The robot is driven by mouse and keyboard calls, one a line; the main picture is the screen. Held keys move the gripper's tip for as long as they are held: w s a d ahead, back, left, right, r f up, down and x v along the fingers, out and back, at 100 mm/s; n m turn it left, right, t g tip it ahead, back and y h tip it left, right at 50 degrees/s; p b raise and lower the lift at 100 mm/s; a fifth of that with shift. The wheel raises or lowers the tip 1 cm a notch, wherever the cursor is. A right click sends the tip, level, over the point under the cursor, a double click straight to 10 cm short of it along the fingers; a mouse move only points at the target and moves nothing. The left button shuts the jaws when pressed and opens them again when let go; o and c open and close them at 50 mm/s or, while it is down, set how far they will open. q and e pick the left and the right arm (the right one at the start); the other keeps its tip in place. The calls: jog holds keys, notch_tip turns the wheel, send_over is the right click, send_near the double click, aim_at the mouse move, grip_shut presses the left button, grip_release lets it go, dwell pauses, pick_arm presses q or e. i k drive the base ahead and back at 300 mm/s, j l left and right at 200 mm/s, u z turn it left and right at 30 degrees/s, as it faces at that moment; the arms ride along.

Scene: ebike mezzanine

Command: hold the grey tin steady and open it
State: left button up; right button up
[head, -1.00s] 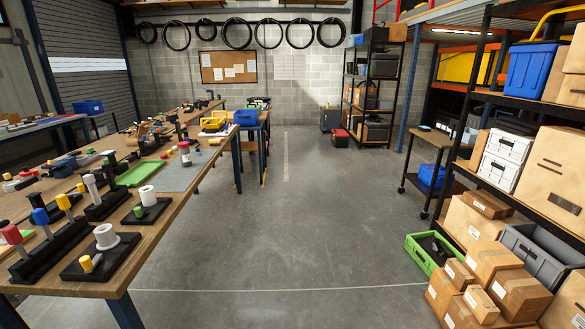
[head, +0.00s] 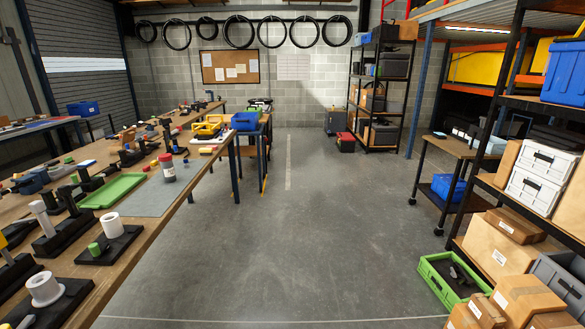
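A small upright container, grey with a white label band and a dark reddish top, stands on a grey mat on the long wooden workbench at the left. This looks like the grey tin (head: 168,169), though it is small in the head view and its lid detail is hard to make out. It stands near the bench's right edge, and nothing touches it. Neither of my grippers is in view.
The workbench (head: 145,232) also holds a green tray (head: 112,191), the grey mat (head: 150,199), white spools on black bases (head: 44,288) and several tools. The grey floor (head: 290,230) along its right side is clear. Shelving with boxes (head: 520,225) stands at the right.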

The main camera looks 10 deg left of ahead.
aim_at(167, 167)
jog(key=i, duration=0.8)
jog(key=i+l+u, duration=0.25)
jog(key=i, duration=0.6)
jog(key=i+l+u, duration=0.1)
jog(key=i+u, duration=0.35)
jog(key=i+l+u, duration=0.2)
jog(key=u, duration=0.2)
jog(key=i+l+u, duration=0.3)
jog(key=u, duration=0.15)
jog(key=i+l+u, duration=0.25)
jog(key=l+u, duration=0.15)
jog(key=i+l+u, duration=0.25)
jog(key=l, duration=0.15)
jog(key=l+u, duration=0.25)
jog(key=l, duration=0.15)
jog(key=l+u, duration=0.3)
jog(key=l, duration=0.15)
jog(key=i, duration=0.05)
